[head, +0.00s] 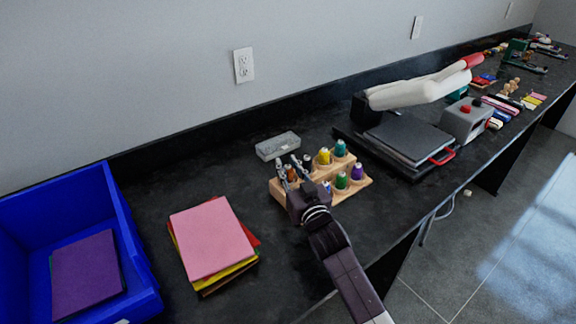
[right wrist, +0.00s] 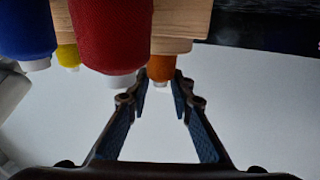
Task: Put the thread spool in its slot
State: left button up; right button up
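The wooden thread rack (head: 279,190) stands on the black counter with several colored spools standing in it. An orange spool (head: 292,174) is at its left end, and in the right wrist view it (right wrist: 163,66) shows between and just beyond my fingertips. My right gripper (head: 293,165) is over the rack's left end, its fingers open on either side of the orange spool; contact cannot be told. A red spool (right wrist: 110,35) is close to the camera and hidden in the head view. Which spool the task means is unclear. My left gripper is not in view.
Yellow (head: 324,156), teal (head: 340,148), green (head: 341,180) and purple (head: 357,172) spools crowd the rack's right side. A grey box (head: 278,146) lies behind. A heat press (head: 405,140) is right; colored sheets (head: 212,238) and a blue bin (head: 136,235) are left.

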jog(key=o, duration=0.4)
jog(key=shift+r, duration=0.3)
jog(key=shift+s+p, duration=0.25)
jog(key=shift+p, duration=0.25)
jog(key=p+v, duration=0.6)
jog(key=v, duration=0.5)
jog(key=shift+s+d, duration=0.2)
jog(key=shift+s, duration=0.05)
